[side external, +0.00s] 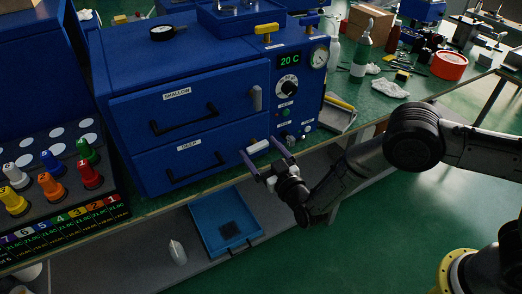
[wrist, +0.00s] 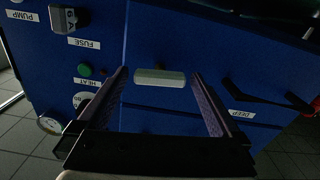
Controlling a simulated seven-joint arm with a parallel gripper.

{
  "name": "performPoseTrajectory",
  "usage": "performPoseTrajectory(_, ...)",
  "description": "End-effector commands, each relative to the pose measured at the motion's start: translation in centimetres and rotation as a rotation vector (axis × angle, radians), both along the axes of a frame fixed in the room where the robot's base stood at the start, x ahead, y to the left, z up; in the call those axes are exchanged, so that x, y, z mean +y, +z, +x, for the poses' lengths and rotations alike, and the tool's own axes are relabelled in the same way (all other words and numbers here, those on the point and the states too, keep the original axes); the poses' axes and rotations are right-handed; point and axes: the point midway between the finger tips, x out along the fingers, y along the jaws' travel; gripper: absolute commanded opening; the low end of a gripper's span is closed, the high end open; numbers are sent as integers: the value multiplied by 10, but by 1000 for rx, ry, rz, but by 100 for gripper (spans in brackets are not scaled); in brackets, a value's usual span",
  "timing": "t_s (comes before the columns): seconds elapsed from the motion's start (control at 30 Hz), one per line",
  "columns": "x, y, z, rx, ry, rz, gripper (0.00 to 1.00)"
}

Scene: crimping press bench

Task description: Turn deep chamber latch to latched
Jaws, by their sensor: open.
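The deep chamber latch (side external: 258,147) is a pale, short bar on the blue press front, to the right of the DEEP door (side external: 155,163). It lies roughly sideways, unlike the upright shallow latch (side external: 255,98) above it. In the upside-down wrist view the deep latch (wrist: 160,78) also lies level, between my two fingers. My gripper (side external: 257,150) is open in front of it, with one finger off each end of the bar. Gaps show between the bar and the fingers in the wrist view (wrist: 160,90). Depth to the panel is hard to judge.
The black DEEP door handle (side external: 195,172) lies left of my gripper. Knobs and buttons (side external: 286,112) sit up and to the right. A blue tray (side external: 227,220) rests on the shelf below. Free room lies in front over the green floor (side external: 380,240).

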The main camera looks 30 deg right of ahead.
Motion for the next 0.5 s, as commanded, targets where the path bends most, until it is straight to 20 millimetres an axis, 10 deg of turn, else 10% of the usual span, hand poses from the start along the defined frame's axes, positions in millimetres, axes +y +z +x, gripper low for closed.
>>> performPoseTrajectory(0.1,0,0,0,0,0,0,98)
performPoseTrajectory(0.5,0,0,0,0,0,1,26)
